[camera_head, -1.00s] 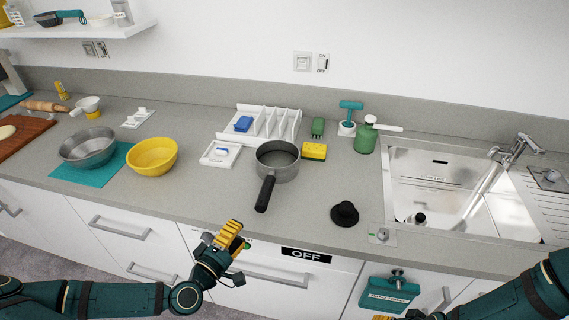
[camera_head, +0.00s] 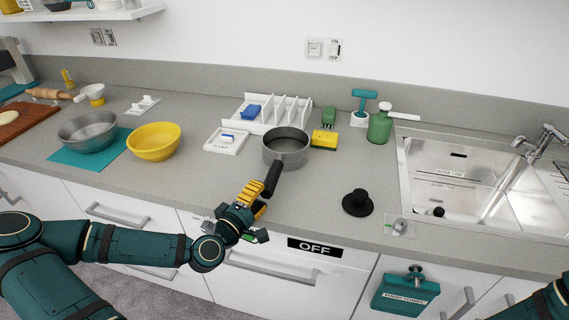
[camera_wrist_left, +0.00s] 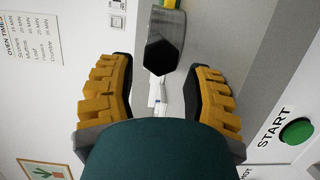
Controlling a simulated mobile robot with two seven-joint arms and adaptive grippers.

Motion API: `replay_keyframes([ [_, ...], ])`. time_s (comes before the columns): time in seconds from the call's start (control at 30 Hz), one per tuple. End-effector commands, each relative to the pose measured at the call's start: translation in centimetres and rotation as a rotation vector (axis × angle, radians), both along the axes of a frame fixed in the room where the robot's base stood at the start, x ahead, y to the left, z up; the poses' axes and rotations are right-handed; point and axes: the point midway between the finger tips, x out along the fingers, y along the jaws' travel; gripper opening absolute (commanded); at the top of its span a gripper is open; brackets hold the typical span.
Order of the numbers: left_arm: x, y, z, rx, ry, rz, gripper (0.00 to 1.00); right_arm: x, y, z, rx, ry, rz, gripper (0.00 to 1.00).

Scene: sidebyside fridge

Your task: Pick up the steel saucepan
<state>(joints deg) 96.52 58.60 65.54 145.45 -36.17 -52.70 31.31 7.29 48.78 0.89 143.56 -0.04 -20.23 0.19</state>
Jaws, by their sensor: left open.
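The steel saucepan (camera_head: 286,150) stands upright on the grey counter, its black handle (camera_head: 272,179) pointing toward the front edge. My left gripper (camera_head: 253,194) is at the counter's front edge, close to the handle's end. In the left wrist view, the saucepan (camera_wrist_left: 168,22) is ahead, and the dark handle end shows between the two yellow fingers of my left gripper (camera_wrist_left: 161,85). The fingers are spread and hold nothing. Whether they overlap the handle in depth is unclear. My right gripper is out of view; only part of the right arm shows at lower right.
A yellow bowl (camera_head: 154,142) is to the left. A black stopper (camera_head: 357,202) and the sink (camera_head: 450,170) are to the right. Counter around the handle is clear.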

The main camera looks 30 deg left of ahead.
Motion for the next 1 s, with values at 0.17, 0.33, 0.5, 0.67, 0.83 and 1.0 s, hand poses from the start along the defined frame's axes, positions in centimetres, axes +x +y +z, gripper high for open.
replay_keyframes([
  [0.17, 0.4, -0.1, 0.0, 0.000, -0.001, 0.000, 0.50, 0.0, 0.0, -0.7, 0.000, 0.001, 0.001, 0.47],
  [0.33, 2.2, -0.1, 0.1, 0.001, -0.003, -0.002, 0.50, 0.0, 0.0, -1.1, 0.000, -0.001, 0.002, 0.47],
  [0.5, 4.6, -0.1, 0.0, 0.000, -0.002, -0.002, 0.50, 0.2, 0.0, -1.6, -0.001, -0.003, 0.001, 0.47],
  [0.67, 5.6, -0.1, 0.1, 0.000, -0.002, -0.001, 0.50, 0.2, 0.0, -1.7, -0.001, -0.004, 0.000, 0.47],
  [0.83, 5.6, -0.1, 0.1, 0.000, -0.001, 0.000, 0.50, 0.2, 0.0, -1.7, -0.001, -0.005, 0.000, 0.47],
  [1.0, 5.6, -0.1, 0.1, 0.000, -0.001, 0.000, 0.11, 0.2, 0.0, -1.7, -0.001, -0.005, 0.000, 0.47],
])
